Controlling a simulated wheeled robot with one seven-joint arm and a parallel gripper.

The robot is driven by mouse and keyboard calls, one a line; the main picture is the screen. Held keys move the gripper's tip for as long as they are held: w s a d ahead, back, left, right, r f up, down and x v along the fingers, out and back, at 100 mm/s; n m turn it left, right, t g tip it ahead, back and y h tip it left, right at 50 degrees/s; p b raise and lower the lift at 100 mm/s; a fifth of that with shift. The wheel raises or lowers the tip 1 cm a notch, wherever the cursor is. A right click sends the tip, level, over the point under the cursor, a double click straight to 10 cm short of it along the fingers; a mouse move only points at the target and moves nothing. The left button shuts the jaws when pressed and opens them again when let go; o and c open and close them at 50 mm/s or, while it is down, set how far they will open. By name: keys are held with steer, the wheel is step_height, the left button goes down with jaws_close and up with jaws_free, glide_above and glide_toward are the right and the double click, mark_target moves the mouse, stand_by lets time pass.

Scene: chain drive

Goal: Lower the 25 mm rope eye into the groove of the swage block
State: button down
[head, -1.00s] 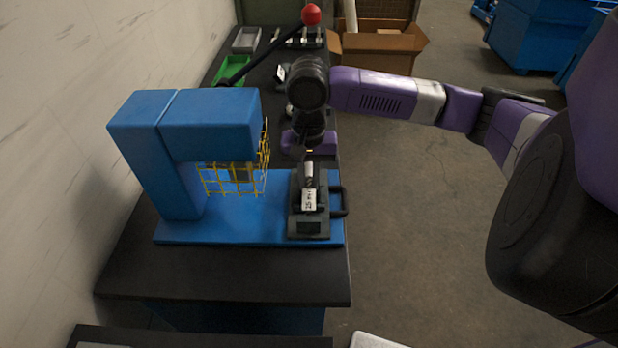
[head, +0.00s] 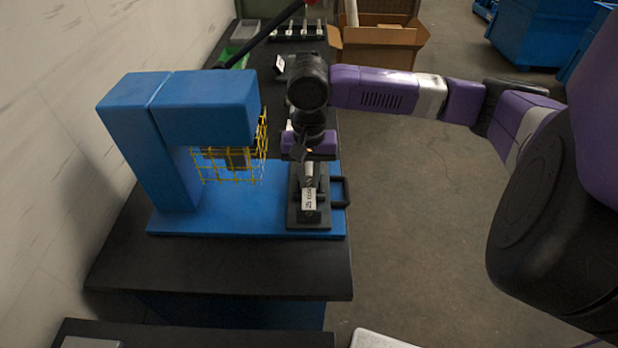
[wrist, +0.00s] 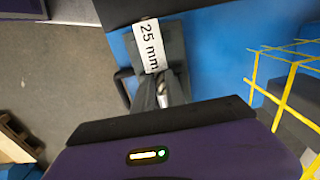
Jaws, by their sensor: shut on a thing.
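The blue press (head: 175,105) stands on the bench, and the dark swage block (head: 310,217) sits at the right end of its blue base. My gripper (head: 308,158) is above the back part of the block, pointing down, shut on the rope eye (head: 308,172), whose grey metal part shows just below it. A white "25 mm" label (head: 309,198) shows over the block, also in the wrist view (wrist: 150,46). In the wrist view, my gripper (wrist: 157,97) holds the rope eye (wrist: 160,88) close above the block. The groove is mostly hidden; I cannot tell whether the eye touches it.
A yellow wire guard (head: 232,166) hangs under the press head, left of my gripper. A black handle (head: 341,192) sticks out at the block's right. A cardboard box (head: 377,45) stands behind. The floor right of the bench is clear.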

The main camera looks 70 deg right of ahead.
steer(key=shift+f, duration=0.5)
steer(key=c, duration=1.3)
jaws_free()
steer(key=shift+r+b, duration=0.55)
steer(key=shift+r, duration=3.35)
steer(key=shift+s, duration=0.1)
